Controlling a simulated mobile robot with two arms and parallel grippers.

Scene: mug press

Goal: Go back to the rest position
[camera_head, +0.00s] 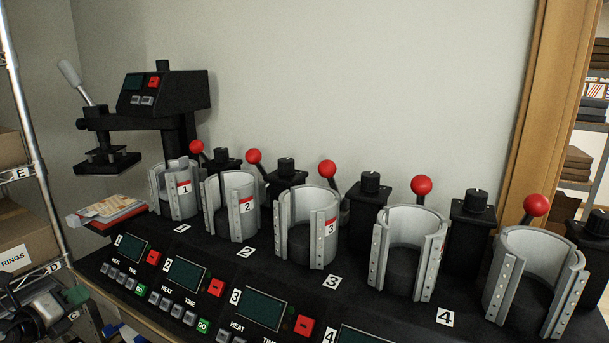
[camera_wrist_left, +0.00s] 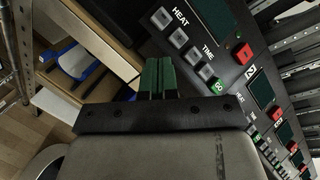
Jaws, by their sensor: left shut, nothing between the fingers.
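My left gripper (camera_head: 72,296) is low at the left edge of the head view, in front of the bench edge and left of the control panels. In the left wrist view its green fingers (camera_wrist_left: 157,78) are together with nothing between them. They point toward the bench front, beside the panel (camera_wrist_left: 195,50) with HEAT, TIME and GO buttons, and appear apart from it. My right gripper does not show in either view.
Several grey mug presses (camera_head: 304,228) with red-knobbed levers stand in a row on the black bench. A flat heat press (camera_head: 165,95) stands at the back left. Wire shelving (camera_head: 28,140) with cardboard boxes (camera_head: 25,230) is at the left. A wooden post (camera_head: 550,90) is at the right.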

